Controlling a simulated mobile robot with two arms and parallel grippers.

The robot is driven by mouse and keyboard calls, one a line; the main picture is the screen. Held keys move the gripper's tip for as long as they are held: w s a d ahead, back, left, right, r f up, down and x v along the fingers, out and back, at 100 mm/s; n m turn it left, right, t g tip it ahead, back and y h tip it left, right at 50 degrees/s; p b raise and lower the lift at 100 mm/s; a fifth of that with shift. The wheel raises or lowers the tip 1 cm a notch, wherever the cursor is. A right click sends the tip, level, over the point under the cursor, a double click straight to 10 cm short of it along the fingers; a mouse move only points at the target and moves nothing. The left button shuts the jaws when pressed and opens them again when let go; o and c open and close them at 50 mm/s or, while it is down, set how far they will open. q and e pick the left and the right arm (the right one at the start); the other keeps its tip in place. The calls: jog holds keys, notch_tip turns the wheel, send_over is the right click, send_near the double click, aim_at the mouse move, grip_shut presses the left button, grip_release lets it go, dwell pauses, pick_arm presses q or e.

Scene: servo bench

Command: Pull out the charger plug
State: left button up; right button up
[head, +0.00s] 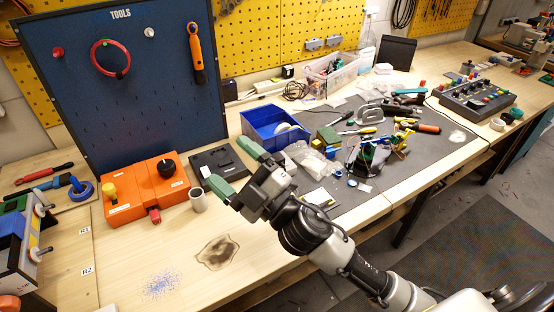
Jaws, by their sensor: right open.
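A small black block (288,72), which looks like the charger plug, sits at the far end of a pale power strip (262,88) at the back of the bench, below the yellow pegboard. It is small, and I cannot tell how it is seated. My right gripper (236,168) has green fingertips spread apart, with nothing held between them. It is over the front of the bench, beside a flat black box (216,163), well short of the power strip. My left gripper is not in view.
A blue tool board (120,110) stands at the left. An orange box (140,190) and a grey cup (198,200) are left of my gripper. A blue bin (262,128) stands between it and the strip. Tools clutter the grey mat (350,200). The front-left wood is mostly clear.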

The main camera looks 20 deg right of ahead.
jog(key=s+d+f+m+g+h, duration=0.4)
jog(key=d+f+m+h, duration=0.25)
jog(key=f, duration=0.35)
jog(key=s+d+f+m+g+h, duration=0.4)
jog(key=s+d+f+m+h, duration=0.1)
jog(key=f+m+h, duration=0.3)
jog(key=s+f+m+g+y, duration=0.1)
jog(key=s+f+g+y, duration=0.1)
jog(key=s+f+g, duration=0.75)
jog(key=s+f, duration=0.3)
jog(key=f, duration=1)
jog(key=s+f, duration=0.3)
jog(key=f, duration=1.1)
jog(key=s+d+f, duration=0.3)
jog(key=s+f, duration=1)
jog(key=s, duration=0.1)
jog(key=shift+s, duration=0.35)
jog(key=shift+g, duration=0.25)
jog(key=shift+c, duration=0.4)
